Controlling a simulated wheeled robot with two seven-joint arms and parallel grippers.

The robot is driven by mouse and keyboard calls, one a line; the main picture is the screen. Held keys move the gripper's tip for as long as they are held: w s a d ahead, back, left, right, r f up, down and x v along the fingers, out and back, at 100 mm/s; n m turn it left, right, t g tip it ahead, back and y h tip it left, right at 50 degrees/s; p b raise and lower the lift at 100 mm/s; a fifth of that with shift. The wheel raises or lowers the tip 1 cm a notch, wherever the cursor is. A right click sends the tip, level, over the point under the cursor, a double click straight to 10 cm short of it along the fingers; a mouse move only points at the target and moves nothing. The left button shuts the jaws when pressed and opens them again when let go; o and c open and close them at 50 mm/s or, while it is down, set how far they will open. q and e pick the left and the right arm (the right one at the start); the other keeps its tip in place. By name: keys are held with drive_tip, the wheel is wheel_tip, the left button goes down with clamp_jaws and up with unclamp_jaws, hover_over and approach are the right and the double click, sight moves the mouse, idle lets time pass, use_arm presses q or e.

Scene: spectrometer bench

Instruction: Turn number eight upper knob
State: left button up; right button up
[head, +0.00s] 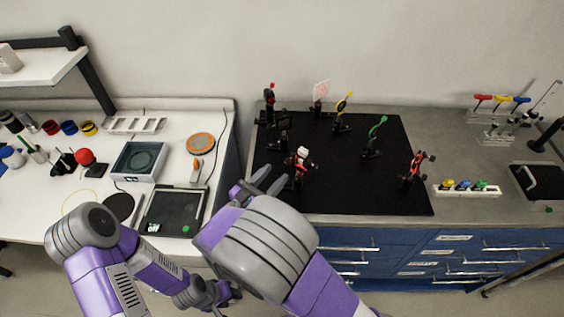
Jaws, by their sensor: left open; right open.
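Several small optical mounts stand on the black board (340,190). A red-and-black mount with a white top (301,160) stands front left, a red-and-black mount (414,170) front right, and another red-and-black one (269,104) back left. I cannot read any numbers, so I cannot tell which is number eight; its upper knob is too small to make out. My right gripper (270,181) is open and empty at the board's left edge, left of the white-topped mount and apart from it. My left gripper (226,294) is open, low in front of the benches, partly hidden by my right arm.
Mounts with yellow (343,108), green (376,127) and black (284,130) parts and a pale card (321,91) also stand on the board. A white tray (466,189) lies right. The left bench holds a scale (174,210) and a box (139,160). The board's front middle is bare.

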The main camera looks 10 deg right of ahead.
sight(286, 163)
drive_tip(key=x, duration=0.5)
drive_tip(key=shift+f, duration=0.1)
clamp_jaws()
